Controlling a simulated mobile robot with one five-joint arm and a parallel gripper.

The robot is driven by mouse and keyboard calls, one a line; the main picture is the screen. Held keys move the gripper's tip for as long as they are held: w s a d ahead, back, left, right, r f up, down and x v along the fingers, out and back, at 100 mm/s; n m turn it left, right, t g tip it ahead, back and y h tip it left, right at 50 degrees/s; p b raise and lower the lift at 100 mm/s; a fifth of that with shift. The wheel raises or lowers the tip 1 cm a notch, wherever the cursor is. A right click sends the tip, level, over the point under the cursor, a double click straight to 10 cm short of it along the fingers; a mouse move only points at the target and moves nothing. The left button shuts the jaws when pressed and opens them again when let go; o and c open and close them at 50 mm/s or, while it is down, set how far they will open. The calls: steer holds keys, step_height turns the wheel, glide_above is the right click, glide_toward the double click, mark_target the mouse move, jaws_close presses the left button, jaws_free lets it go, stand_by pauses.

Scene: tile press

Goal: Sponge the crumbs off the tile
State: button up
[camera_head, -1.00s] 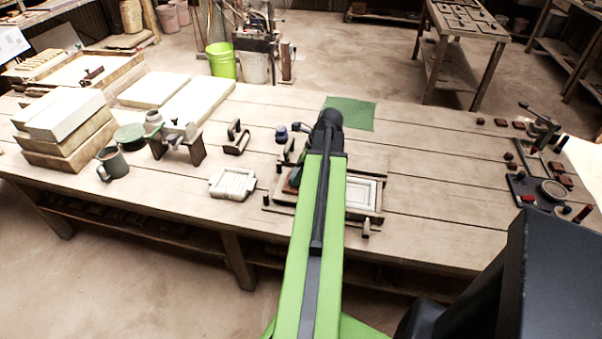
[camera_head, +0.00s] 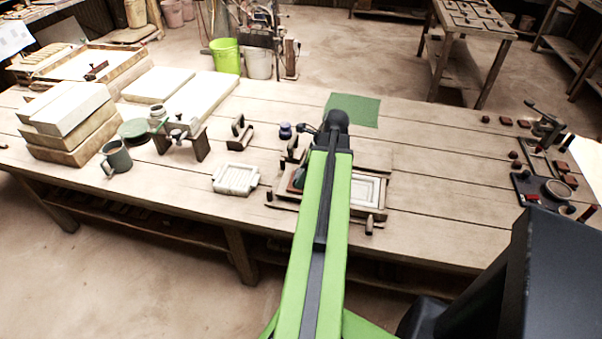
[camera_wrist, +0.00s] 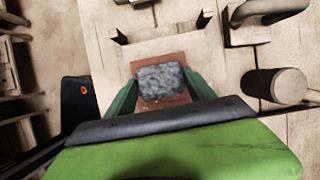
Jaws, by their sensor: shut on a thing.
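A grey, speckled sponge (camera_wrist: 162,84) sits between the two green fingers of my gripper (camera_wrist: 161,88) in the wrist view, and the gripper is shut on it. A reddish-brown tile (camera_wrist: 165,62) lies beneath the sponge, its edges showing around it. I cannot tell whether the sponge touches the tile. In the head view, my arm hides most of the gripper and sponge; a bit of the reddish tile (camera_head: 291,185) shows left of the arm. No crumbs can be made out.
A framed pale panel (camera_head: 367,190) lies right of my arm on the wooden table (camera_head: 440,190). A pale ridged block (camera_head: 236,179) and a mug (camera_head: 116,157) are to the left. A green mat (camera_head: 352,110) lies behind.

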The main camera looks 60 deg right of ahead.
steer(key=shift+s+d, duration=0.25)
steer(key=shift+s, duration=0.5)
steer(key=shift+d, duration=0.15)
steer(key=shift+w+d, duration=0.2)
steer(key=shift+d, duration=0.3)
steer(key=shift+w+d, duration=0.2)
steer(key=shift+d, duration=0.3)
steer(key=shift+w+a, duration=0.15)
steer(key=shift+a, duration=0.3)
steer(key=shift+w+a, duration=0.3)
steer(key=shift+a, duration=0.1)
